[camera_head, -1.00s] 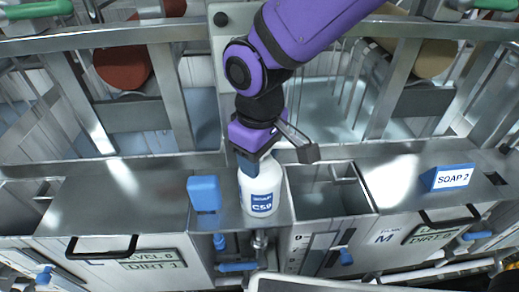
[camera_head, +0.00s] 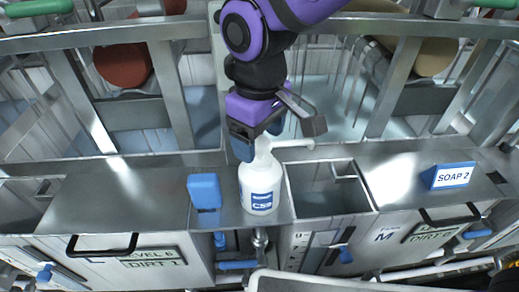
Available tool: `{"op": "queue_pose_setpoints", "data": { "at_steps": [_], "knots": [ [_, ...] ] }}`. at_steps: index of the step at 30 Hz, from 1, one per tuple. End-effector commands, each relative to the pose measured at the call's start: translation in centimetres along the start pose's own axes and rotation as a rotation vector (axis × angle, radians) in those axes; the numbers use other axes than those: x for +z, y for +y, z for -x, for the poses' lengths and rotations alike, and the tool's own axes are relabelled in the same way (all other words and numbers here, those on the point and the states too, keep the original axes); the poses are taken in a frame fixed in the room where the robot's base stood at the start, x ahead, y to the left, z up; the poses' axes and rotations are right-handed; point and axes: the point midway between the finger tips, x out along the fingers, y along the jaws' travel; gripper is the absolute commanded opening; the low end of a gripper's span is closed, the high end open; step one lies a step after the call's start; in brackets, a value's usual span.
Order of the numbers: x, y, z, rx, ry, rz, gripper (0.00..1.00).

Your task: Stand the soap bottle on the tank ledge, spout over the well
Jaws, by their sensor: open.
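The white soap bottle (camera_head: 261,190) with a blue label stands upright on the steel tank ledge (camera_head: 230,211). One blue-tipped finger shows in front of the neck on the left; the far finger is partly hidden, and I cannot tell whether either touches the bottle.
A blue block (camera_head: 205,192) stands on the ledge just left of the bottle. A blue SOAP 2 sign (camera_head: 449,176) sits at the right. Steel frame posts (camera_head: 171,100) and rollers stand behind. A flat steel lid (camera_head: 115,200) lies clear at left.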

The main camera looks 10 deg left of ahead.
Motion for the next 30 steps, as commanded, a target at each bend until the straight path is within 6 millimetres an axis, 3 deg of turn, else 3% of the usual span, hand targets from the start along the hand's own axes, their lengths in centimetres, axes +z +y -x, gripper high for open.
{"op": "queue_pose_setpoints", "data": {
  "at_steps": [6,12,25,30],
  "knots": [
    [0.0,0.0,4.4,0.001,0.003,-0.001,0.75],
    [0.0,0.0,6.8,0.001,0.001,0.001,0.75],
    [0.2,0.2,7.7,0.001,0.002,-0.006,0.75],
    [2.9,3.5,9.2,0.017,0.043,-0.104,0.75]
  ]
}}
